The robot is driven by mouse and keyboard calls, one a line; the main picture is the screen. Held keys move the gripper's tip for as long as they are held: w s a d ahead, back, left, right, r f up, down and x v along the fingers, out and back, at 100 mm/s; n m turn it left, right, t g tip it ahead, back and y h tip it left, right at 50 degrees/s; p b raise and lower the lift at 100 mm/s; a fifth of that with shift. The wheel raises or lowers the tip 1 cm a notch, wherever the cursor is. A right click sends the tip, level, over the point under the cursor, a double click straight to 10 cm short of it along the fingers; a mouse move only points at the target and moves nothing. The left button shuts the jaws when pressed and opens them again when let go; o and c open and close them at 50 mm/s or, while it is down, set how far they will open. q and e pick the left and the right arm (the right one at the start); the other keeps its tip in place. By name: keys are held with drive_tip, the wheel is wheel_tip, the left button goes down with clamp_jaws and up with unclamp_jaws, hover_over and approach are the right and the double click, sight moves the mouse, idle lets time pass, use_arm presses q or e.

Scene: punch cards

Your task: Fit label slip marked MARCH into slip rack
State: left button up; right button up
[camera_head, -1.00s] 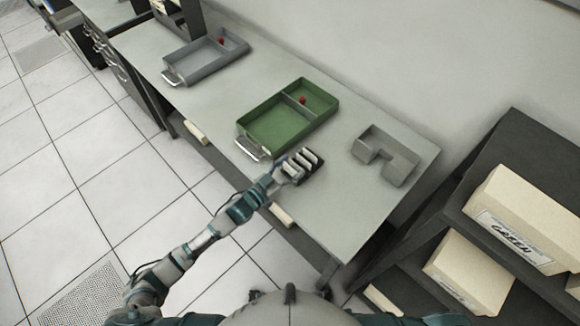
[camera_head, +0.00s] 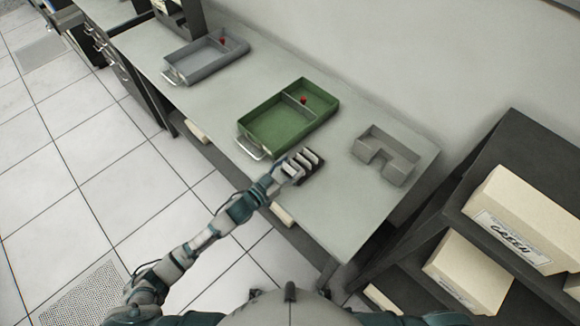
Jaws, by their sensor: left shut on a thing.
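The slip rack (camera_head: 315,172) is a small dark block near the front edge of the table, with several pale slips (camera_head: 309,156) standing in it. My left gripper (camera_head: 287,173) is at the rack's left front side, shut on a small pale slip whose marking is too small to read. I cannot tell whether that slip is seated in the rack or only beside the others. My right gripper is not in view.
A green tray (camera_head: 247,128) with a red knob stands just behind the rack. A grey tray (camera_head: 170,73) is farther left. A grey U-shaped holder (camera_head: 411,161) stands to the right. A dark shelf (camera_head: 519,126) with cream boxes (camera_head: 523,215) is at the right. The table's right front is clear.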

use_arm(q)
drive_tip(key=shift+f, duration=0.15)
drive_tip(key=shift+f+b, duration=0.5)
drive_tip(key=shift+f, duration=0.35)
drive_tip(key=o, duration=0.8)
drive_tip(key=v, duration=1.2)
